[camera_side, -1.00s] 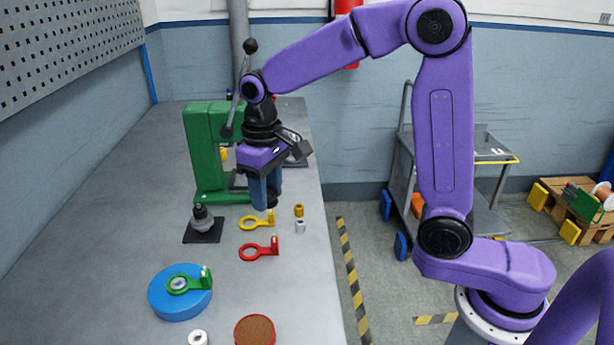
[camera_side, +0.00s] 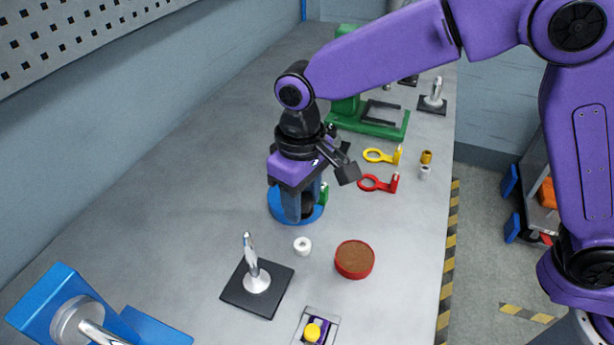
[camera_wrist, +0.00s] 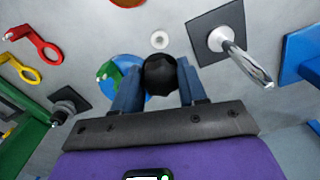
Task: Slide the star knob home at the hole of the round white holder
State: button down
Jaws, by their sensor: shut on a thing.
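The star knob (camera_side: 308,207) is black and held between the blue fingers of my gripper (camera_side: 300,212). It also shows between the fingers in the wrist view (camera_wrist: 160,75), where my gripper (camera_wrist: 160,85) is shut on it. The round white holder (camera_side: 303,246) is a small white ring with a central hole, lying on the table. In the side view it is in front of my gripper; in the wrist view the holder (camera_wrist: 159,40) lies just beyond the knob. The knob is apart from the holder, and the hole looks empty.
A blue disc (camera_side: 282,213) with a green bracket lies behind and beneath my gripper. A red round pad (camera_side: 355,260) is right of the holder. A silver handle on a black plate (camera_side: 240,292) is front left. Red (camera_side: 377,184) and yellow (camera_side: 381,156) ring brackets lie behind.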

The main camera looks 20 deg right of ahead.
jog(key=shift+f, duration=3.8)
jog(key=shift+f, duration=0.35)
jog(key=shift+f, duration=0.65)
jog(key=c, duration=0.5)
grip_release()
jog(key=shift+c, duration=0.2)
notch_tip(320, 180, up, 17)
jog(key=shift+r, duration=0.2)
jog(key=shift+d, duration=0.15)
